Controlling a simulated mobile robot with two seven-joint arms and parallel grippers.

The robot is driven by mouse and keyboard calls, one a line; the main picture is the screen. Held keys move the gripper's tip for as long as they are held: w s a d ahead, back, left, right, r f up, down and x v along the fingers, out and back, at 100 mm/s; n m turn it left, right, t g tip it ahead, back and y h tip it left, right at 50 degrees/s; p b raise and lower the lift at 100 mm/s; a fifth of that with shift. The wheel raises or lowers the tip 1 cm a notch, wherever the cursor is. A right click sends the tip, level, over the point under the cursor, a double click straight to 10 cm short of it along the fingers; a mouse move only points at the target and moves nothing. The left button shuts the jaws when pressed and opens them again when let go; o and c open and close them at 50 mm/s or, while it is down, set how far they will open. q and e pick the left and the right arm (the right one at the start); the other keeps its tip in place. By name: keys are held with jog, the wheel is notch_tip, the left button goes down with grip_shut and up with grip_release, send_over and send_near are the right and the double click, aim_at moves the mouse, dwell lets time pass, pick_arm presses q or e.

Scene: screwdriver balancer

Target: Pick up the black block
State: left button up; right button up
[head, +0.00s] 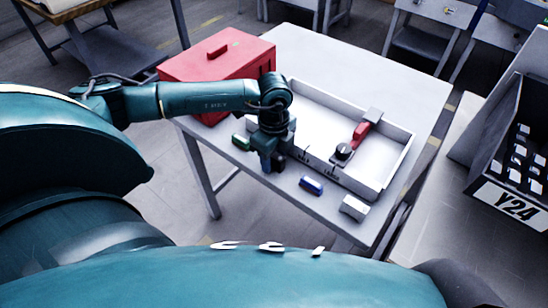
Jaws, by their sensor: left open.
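A small black block (280,163) stands at the front edge of the white table, mostly hidden by my left gripper. My left gripper (271,164) points down right at the block, with its fingers open. I cannot tell whether the fingers are around the block or beside it. My right gripper is not in view.
A green block (241,142) lies left of the gripper; a blue block (311,185) and a white block (354,208) lie to the right. Behind them is a white tray (398,150) with a red tool (361,132). A red toolbox (215,62) stands back left.

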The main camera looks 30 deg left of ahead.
pick_arm(q)
jog(key=shift+f, duration=0.25)
jog(key=shift+c, duration=0.5)
grip_shut()
